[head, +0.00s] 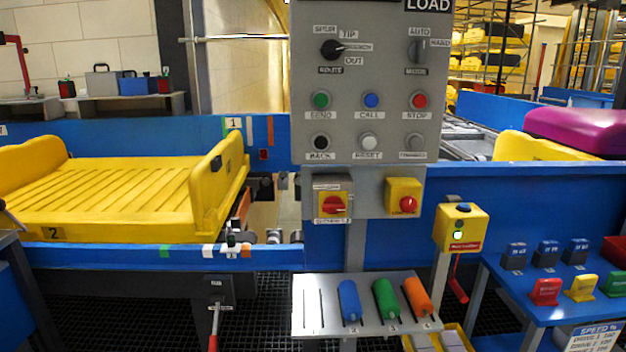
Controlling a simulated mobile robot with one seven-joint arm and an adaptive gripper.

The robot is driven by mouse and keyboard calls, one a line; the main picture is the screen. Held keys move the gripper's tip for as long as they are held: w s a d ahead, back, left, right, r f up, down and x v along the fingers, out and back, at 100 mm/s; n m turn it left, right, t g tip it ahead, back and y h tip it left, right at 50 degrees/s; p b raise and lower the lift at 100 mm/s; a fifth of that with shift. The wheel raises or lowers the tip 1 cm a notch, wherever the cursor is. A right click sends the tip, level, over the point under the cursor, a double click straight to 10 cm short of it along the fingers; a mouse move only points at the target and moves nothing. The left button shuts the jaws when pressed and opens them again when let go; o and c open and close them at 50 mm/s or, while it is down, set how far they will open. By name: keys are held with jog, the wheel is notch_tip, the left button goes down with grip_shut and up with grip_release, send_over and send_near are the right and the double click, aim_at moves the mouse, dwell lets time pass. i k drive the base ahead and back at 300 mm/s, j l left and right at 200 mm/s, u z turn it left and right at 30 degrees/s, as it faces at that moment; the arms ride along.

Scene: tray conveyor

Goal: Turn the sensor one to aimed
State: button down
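I cannot tell for sure which part is sensor one. A small dark sensor-like piece (231,240) stands on the front blue rail, left of the control panel, beside coloured tape marks. Another small dark piece with a red face (264,154) sits on the back blue rail, near a plate marked 1 (233,123). Both are too small to tell which way they point. My gripper is not in view.
A yellow tray (120,205) marked 2 lies on the conveyor at left. The grey LOAD panel (365,85) stands at centre, above a rack (315,312) with blue, green and orange handles. A yellow box (461,228) with a green light and a blue table (560,300) stand at right.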

aim_at(230, 237)
jog(key=i+l, duration=0.1)
jog(key=i, duration=0.4)
jog(key=i+u, duration=0.15)
jog(key=i, duration=0.3)
jog(key=l, duration=0.05)
